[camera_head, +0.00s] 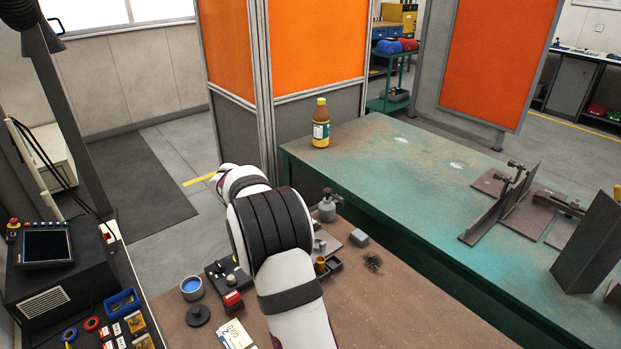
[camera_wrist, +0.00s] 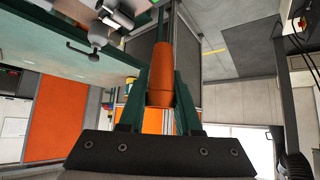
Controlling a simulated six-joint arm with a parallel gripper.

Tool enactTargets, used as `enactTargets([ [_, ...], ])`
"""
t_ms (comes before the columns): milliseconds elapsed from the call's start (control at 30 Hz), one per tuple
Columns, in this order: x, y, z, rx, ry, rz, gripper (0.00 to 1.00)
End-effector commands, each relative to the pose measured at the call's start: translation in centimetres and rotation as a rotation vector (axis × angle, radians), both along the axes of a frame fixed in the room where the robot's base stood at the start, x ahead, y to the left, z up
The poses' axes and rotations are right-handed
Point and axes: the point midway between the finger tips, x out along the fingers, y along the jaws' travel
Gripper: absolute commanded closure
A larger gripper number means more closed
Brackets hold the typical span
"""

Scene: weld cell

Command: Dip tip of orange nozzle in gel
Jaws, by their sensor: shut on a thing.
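In the wrist view my gripper (camera_wrist: 158,84) has its two dark green fingers shut on the orange nozzle (camera_wrist: 161,72). The nozzle is a tapered orange piece, wide end toward the palm and narrower end pointing away. It hangs clear, with nothing seen touching it. In the head view my arm hides the gripper and the nozzle. An open round tin with blue contents, which looks like the gel (camera_head: 191,286), stands on the brown bench left of my arm, apart from it.
A black round lid (camera_head: 198,315) lies just below the tin. A black control box (camera_head: 226,277) with a red block (camera_head: 233,301) sits right of it. A grey bottle (camera_head: 327,207) and small parts stand beyond my arm. A yellow-capped bottle (camera_head: 321,128) stands on the green table (camera_head: 400,190).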

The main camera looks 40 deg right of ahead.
Motion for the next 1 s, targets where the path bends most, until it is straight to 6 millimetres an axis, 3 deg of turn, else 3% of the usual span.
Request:
enactTargets([
  [33, 1.2, 2.9, -1.5, 0.001, 0.005, 0.061, 1.0],
  [200, 3.7, 12.3, -6.1, 0.0, 0.005, 0.254, 1.0],
  [300, 4.1, 16.3, -8.1, 0.001, 0.004, 0.334, 1.0],
  [400, 4.1, 18.8, -9.3, 0.002, 0.002, 0.384, 1.0],
  [533, 4.1, 20.0, -10.2, 0.0, 0.002, 0.408, 1.0],
  [1000, 4.1, 19.9, -15.5, 0.0, 0.002, 0.407, 1.0],
])
